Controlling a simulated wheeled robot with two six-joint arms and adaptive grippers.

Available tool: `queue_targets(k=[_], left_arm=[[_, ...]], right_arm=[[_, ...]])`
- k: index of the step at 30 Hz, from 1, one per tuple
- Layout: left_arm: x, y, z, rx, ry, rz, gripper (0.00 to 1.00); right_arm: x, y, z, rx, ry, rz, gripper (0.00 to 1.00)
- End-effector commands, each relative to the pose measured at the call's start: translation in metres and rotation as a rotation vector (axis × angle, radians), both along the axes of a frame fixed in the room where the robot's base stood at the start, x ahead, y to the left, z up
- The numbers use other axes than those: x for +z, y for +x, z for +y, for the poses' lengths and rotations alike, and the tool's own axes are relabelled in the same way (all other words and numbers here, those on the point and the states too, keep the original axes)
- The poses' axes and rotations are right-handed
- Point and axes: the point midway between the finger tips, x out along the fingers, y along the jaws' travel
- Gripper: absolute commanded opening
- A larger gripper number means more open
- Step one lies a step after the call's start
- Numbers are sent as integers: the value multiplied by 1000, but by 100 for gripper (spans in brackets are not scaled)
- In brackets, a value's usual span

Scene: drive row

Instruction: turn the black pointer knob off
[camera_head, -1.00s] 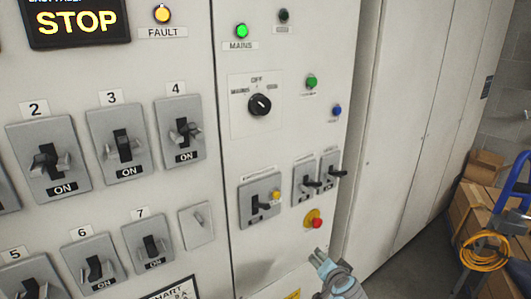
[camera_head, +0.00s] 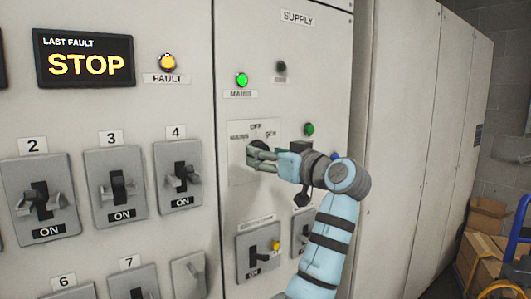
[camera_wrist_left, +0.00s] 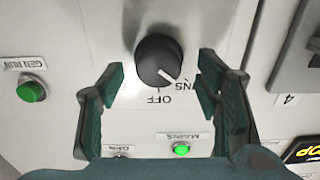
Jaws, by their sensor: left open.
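The black pointer knob (camera_wrist_left: 158,60) sits on a pale plate on the cabinet front. In the left wrist view, which is upside down, its white mark points towards the MAINS label, not straight at OFF. In the head view the knob (camera_head: 258,145) is mostly hidden by my fingers. My left gripper (camera_head: 257,158) is at the knob, its arm rising from below. In the left wrist view the open fingers (camera_wrist_left: 161,76) stand either side of the knob, with a gap on both sides. My right gripper is in neither view.
A lit green MAINS lamp (camera_head: 242,79) is above the knob. A green button (camera_head: 309,129) is to its right. A switch with a yellow button (camera_head: 262,253) is below. Several grey switches, such as number 4 (camera_head: 180,176), are to the left. Boxes (camera_head: 488,232) stand far right.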

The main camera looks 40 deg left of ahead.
Motion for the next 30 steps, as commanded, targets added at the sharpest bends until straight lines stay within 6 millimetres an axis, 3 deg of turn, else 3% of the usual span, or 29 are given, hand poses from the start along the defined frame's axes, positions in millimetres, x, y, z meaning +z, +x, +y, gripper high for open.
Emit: queue_targets(k=[3, 11, 20, 30], left_arm=[[0, 3, 11, 1, -1, 1, 59], [-1, 4, 13, -1, -1, 1, 59], [-1, 4, 13, -1, -1, 1, 12], [0, 4, 13, -1, 11, 39, 10]], right_arm=[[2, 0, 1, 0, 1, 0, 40], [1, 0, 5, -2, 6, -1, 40], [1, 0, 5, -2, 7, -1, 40], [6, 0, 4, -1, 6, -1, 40]])
